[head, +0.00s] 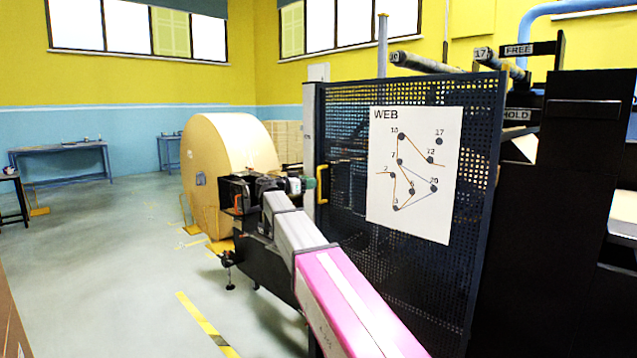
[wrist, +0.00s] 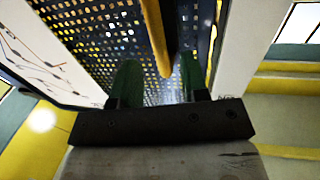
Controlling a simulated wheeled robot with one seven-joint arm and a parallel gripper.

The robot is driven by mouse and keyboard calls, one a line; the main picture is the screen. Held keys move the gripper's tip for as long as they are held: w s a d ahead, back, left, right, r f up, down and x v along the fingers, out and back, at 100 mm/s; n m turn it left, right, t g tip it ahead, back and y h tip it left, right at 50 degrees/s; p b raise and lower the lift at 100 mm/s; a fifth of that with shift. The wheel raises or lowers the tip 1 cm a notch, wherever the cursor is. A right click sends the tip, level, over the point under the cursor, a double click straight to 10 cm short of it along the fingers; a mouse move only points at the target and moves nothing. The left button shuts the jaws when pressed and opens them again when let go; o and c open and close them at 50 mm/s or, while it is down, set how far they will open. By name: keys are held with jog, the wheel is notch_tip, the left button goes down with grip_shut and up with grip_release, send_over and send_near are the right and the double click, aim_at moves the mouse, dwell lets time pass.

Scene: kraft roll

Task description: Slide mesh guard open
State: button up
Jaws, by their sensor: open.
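The mesh guard (head: 340,230) is a dark perforated panel standing upright in the head view, with a white WEB chart (head: 400,225) on it. Its yellow handle (head: 322,172) is a vertical bar near the panel's left edge. My gripper (head: 309,184) is at the handle, just left of it. In the wrist view, my gripper (wrist: 160,80) is open, with two green fingers apart. The handle (wrist: 153,30) comes down from the top and its end shows between the fingers. The mesh (wrist: 105,25) lies behind. Whether a finger touches the handle I cannot tell.
A large kraft roll (head: 225,150) stands left of the guard, behind my arm. Dark machine housing (head: 560,200) and rollers (head: 430,62) are at the right. The floor (head: 110,260) at left is clear, with yellow-black tape (head: 205,322). Blue tables (head: 62,150) stand far off.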

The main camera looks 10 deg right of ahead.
aim_at(319, 199)
jog(key=shift+x, duration=2.5)
grip_shut()
